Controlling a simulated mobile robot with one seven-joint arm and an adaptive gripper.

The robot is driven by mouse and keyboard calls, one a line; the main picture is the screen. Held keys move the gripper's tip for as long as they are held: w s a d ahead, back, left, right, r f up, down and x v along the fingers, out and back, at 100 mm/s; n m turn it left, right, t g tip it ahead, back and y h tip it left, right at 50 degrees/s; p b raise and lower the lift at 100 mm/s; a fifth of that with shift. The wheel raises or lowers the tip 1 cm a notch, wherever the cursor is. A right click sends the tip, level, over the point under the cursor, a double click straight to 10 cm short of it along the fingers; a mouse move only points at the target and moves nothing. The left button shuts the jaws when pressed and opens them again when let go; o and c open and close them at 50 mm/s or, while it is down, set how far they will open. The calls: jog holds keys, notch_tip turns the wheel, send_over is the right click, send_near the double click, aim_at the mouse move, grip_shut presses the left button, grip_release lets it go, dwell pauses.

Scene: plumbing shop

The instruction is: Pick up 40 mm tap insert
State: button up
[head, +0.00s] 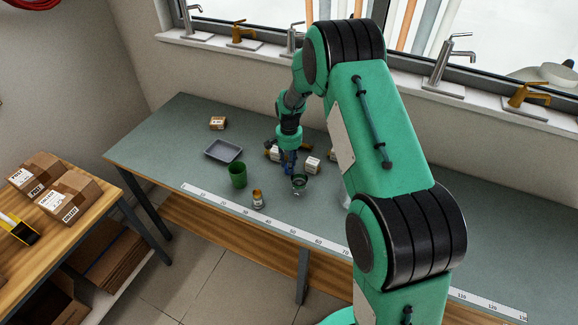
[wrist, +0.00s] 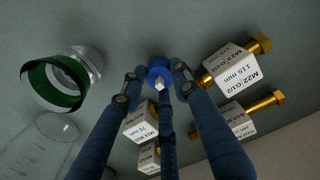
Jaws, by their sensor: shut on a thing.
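My gripper (head: 288,170) points down over the bench, its blue fingers closed together. In the wrist view the fingertips (wrist: 158,78) meet around a small round blue piece with a pale metal tip (wrist: 161,84). Most of it is hidden, and I cannot read a size on it. Labelled tap inserts with brass ends lie close by: one reads M22 G1/2 115 mm (wrist: 231,70), another (wrist: 228,120) lies below it. A white labelled block (wrist: 141,127), which seems to read 70 mm, and another block (wrist: 149,158) are partly behind the fingers. No 40 mm label is legible.
On the bench are a green cup (head: 238,176), grey tray (head: 223,151), small brass-topped fitting (head: 258,199), box (head: 217,123) and long ruler (head: 270,222).

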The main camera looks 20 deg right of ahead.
notch_tip(320, 180, up, 9)
jog(key=shift+r+p, duration=0.15)
jog(key=shift+p, duration=0.2)
jog(key=shift+w, duration=0.1)
dwell(0.6)
